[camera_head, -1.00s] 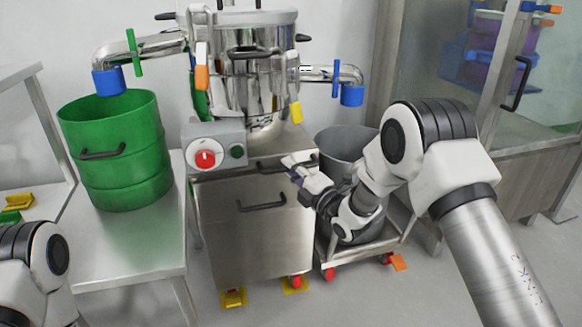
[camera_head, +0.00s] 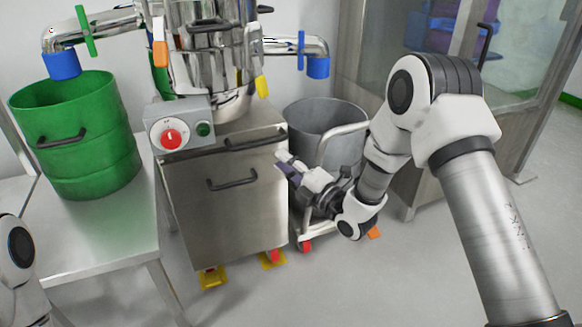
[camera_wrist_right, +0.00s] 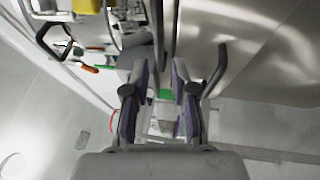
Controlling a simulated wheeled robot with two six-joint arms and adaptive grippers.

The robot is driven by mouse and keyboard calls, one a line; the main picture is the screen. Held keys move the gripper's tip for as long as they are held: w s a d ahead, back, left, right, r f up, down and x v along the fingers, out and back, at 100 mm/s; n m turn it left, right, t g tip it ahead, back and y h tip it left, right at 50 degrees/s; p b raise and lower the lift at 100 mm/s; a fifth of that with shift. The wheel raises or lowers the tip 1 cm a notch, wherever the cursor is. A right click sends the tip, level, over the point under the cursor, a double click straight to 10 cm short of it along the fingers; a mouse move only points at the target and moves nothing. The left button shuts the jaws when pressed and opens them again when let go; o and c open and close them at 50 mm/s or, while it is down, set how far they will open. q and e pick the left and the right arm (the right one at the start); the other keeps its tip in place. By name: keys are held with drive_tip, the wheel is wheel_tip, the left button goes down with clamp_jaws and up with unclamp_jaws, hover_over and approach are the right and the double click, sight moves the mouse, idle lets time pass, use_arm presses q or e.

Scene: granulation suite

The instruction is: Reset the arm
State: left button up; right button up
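My right arm comes in from the right in the head view. Its gripper (camera_head: 286,167) hangs in front of the machine's steel cabinet (camera_head: 225,205), near the cabinet's upper right edge. In the right wrist view the two purple-padded fingers of this gripper (camera_wrist_right: 160,105) stand apart, with nothing held between them. Whether the fingers touch the cabinet cannot be told. Of my left arm only a white and black joint shows at the lower left of the head view; its gripper is out of the picture.
A green drum (camera_head: 85,150) stands on a steel table (camera_head: 100,228) at the left. A grey bin (camera_head: 325,125) on a wheeled trolley (camera_head: 350,130) is behind my right forearm. A glass-doored cabinet (camera_head: 400,60) stands behind. Open floor lies at the lower middle and right.

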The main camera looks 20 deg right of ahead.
drive_tip(key=v, duration=0.2)
drive_tip(key=shift+s+d, duration=0.15)
drive_tip(key=shift+s, duration=0.1)
